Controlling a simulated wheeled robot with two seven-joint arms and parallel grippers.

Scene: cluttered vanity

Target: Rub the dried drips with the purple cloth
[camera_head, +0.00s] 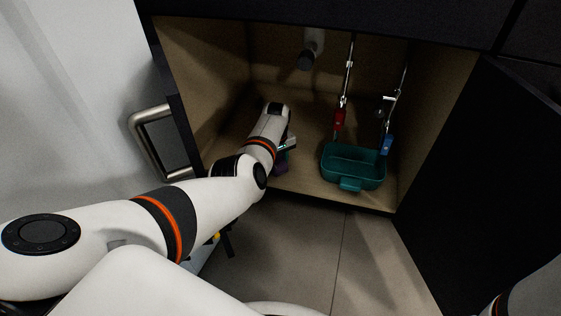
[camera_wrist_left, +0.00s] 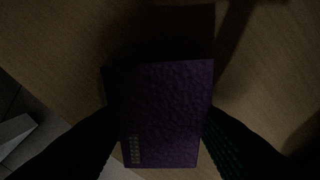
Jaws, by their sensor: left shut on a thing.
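The purple cloth (camera_wrist_left: 160,105) fills the middle of the left wrist view as a textured, block-like pad with a pale pattern near its lower left edge. My left gripper (camera_wrist_left: 158,142) is shut on it, with one dark finger on each side. In the head view my left arm reaches into the open cabinet, and a little of the cloth (camera_head: 281,166) shows beside the wrist, low over the cabinet floor (camera_head: 305,182). I cannot tell whether the cloth touches the floor. I cannot make out the dried drips in either view. My right gripper is out of view.
A teal bin (camera_head: 348,184) stands just right of my left wrist. Supply lines with a red handle (camera_head: 339,119) and a blue handle (camera_head: 387,145) hang behind and beside it. A drain pipe (camera_head: 308,52) hangs above. A dark door (camera_head: 480,190) stands open at right.

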